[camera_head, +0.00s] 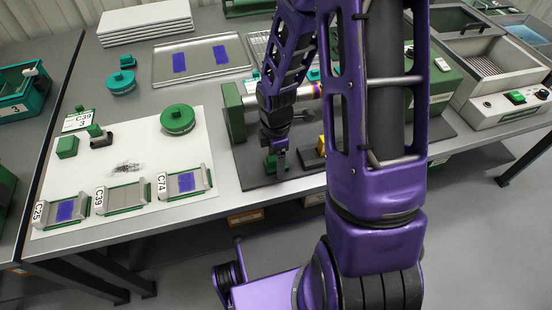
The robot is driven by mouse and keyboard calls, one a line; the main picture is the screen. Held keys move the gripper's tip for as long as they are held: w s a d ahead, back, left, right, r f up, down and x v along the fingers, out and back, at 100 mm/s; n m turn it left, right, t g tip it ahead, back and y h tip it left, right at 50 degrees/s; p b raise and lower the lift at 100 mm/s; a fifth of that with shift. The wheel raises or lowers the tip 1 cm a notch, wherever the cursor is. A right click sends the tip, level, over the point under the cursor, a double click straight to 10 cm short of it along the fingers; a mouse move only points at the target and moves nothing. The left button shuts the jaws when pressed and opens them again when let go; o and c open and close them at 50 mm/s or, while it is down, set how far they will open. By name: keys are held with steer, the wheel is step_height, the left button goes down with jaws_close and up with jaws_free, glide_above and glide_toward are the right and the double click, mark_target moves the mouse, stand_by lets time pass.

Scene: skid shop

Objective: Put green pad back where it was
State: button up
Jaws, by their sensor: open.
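My gripper (278,157) points down over the dark base plate (285,180) of a machine on the bench. It is open. A small green piece (269,164) is at or just behind its fingertips; I cannot tell whether they touch. Several other green things lie on the white mat (130,165) to the left: a small green block (67,147), a round green piece (178,119) and a green-topped dark stamp (100,136). I cannot tell which of these is the green pad.
Three trays labelled C25 (66,210), C39 (122,198) and C74 (186,183) line the mat's front; C25 and C74 hold blue pieces. A yellow part (321,146) is right of my gripper. A metal tray (190,61) stands behind.

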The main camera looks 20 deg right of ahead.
step_height(320, 180, up, 12)
steer(key=p, duration=0.3)
stand_by(0.4)
